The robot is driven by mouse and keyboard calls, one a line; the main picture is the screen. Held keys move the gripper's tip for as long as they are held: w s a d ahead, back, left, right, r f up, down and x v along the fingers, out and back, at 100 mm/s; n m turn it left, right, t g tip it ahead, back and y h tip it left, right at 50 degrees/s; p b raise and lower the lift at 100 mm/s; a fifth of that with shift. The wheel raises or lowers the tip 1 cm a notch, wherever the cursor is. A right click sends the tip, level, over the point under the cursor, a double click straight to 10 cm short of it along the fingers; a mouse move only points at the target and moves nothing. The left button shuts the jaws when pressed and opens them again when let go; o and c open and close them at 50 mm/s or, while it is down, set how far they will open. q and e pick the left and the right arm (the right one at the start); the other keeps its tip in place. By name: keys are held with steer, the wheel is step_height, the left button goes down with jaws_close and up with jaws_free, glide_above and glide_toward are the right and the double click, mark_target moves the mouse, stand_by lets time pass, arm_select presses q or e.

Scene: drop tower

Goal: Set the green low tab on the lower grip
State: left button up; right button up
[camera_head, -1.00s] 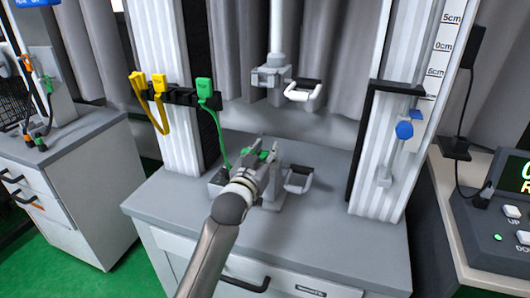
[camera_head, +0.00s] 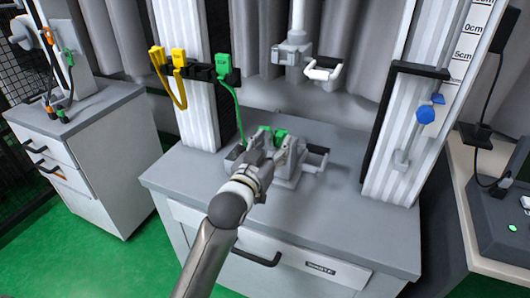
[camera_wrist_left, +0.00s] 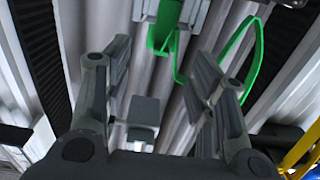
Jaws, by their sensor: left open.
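A green tab (camera_head: 279,137) shows at the lower grip (camera_head: 288,177), the grey fixture on the bench; my gripper partly hides it, so I cannot tell how it is seated. A green cord runs from there up to a green piece (camera_head: 226,66) on the black holder. My left gripper (camera_head: 268,146) is at the lower grip, close in front of the green tab. In the left wrist view its two fingers (camera_wrist_left: 160,85) stand apart with nothing seen held between them. Green material (camera_wrist_left: 163,36) with a looping cord shows beyond them. My right gripper is not in view.
Yellow tabs (camera_head: 179,58) with a yellow cord hang on the holder at left. The upper grip (camera_head: 292,52) hangs above the lower one. White columns stand on both sides. The grey bench top (camera_head: 340,230) is clear in front and at right.

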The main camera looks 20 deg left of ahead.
arm_select(q)
steer(key=s, duration=0.4)
steer(key=shift+s+a, duration=0.1)
steer(key=shift+s, duration=0.2)
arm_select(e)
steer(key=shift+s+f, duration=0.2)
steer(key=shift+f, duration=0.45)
